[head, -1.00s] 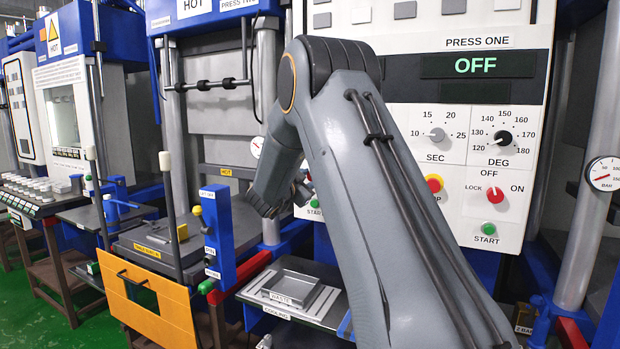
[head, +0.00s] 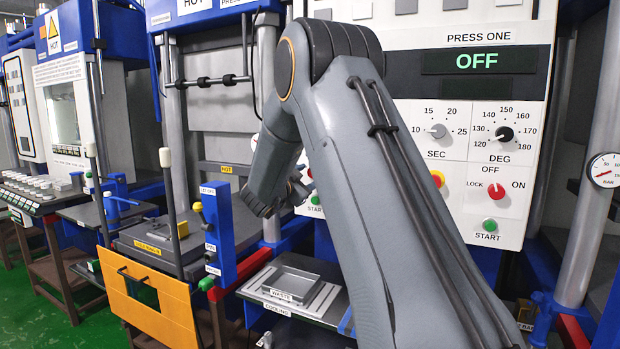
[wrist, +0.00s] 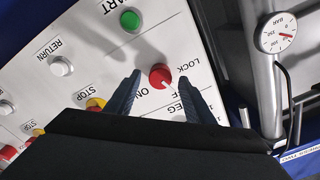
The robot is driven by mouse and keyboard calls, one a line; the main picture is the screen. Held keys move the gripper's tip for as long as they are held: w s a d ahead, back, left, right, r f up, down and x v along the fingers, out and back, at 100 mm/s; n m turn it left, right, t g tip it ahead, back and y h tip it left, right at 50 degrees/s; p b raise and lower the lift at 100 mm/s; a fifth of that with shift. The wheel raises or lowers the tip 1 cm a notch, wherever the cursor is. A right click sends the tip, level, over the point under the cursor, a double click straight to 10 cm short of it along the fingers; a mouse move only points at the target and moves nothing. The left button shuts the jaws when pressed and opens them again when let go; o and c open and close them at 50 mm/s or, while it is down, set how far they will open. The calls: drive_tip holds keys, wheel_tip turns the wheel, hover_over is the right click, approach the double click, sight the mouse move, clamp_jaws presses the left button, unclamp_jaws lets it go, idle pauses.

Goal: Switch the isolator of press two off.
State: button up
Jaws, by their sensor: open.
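A red isolator knob (wrist: 160,76) shows in the wrist view on a white panel (wrist: 85,65) seen roughly upside down. LOCK and ON labels sit around it, with another label partly hidden. A pale mark shows on the knob's lower right in the picture; its exact setting cannot be told. My gripper (wrist: 159,80) is open, with one dark blue finger on each side of the knob. Contact cannot be told. In the head view my arm hides this part of the panel and the fingertips. Press one's isolator (head: 495,190) shows there, with press one's display (head: 478,61) reading OFF.
Near the knob in the wrist view are a green START button (wrist: 130,20), a white RETURN button (wrist: 61,66) and a STOP button (wrist: 95,104). A pressure gauge (wrist: 276,33) and a post stand at the right. A WASTE tray (head: 294,284) lies below my arm in the head view.

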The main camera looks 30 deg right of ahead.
drive_tip(key=shift+b+v, duration=0.55)
drive_tip(key=shift+v, duration=2.2)
